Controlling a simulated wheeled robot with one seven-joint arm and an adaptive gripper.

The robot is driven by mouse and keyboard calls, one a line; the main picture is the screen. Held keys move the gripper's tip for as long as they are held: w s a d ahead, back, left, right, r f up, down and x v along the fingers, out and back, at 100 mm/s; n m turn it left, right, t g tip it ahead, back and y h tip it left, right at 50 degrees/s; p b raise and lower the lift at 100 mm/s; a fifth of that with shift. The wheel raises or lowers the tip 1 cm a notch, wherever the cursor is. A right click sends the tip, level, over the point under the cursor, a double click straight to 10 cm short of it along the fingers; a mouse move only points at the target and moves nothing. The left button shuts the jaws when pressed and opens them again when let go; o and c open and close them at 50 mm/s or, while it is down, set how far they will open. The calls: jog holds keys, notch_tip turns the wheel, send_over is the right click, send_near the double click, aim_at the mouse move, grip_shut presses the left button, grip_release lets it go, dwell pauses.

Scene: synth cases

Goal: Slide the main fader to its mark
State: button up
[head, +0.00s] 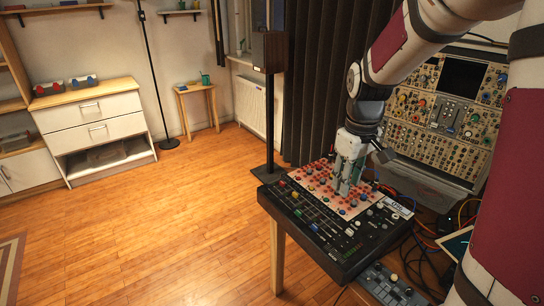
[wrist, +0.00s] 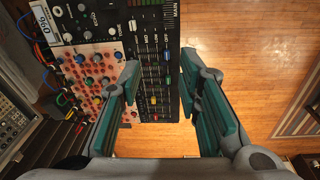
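The dark mixing console (head: 372,236) stands on a table, with a pink panel of knobs and a bank of slots with coloured caps. In the wrist view the console (wrist: 148,22) runs up between my fingers, and lettering reading MAIN stands near its top right edge. A white cap (wrist: 166,55) and a green cap (wrist: 168,80) sit in the right part of the bank. I cannot tell for sure which cap is the main fader, and I cannot make out its mark. My gripper (wrist: 158,84) is open and empty; it also shows above the pink panel in the head view (head: 343,188).
A rack of modules (head: 445,112) stands behind the console at the right, with loose cables beside it. A black speaker on a stand (head: 269,52) rises behind the console. A smaller knob unit (head: 388,287) lies at the front right. The wooden floor (head: 170,215) at left is clear.

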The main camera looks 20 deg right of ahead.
jog(key=g, duration=0.1)
send_over(350, 230)
notch_tip(350, 230, down, 9)
jog(key=shift+n+y, duration=0.3)
jog(key=shift+n, duration=0.1)
notch_tip(350, 230, down, 14)
jog(key=shift+r+p, duration=0.1)
jog(key=shift+p, duration=0.7)
jog(key=shift+c, duration=0.6)
grip_shut()
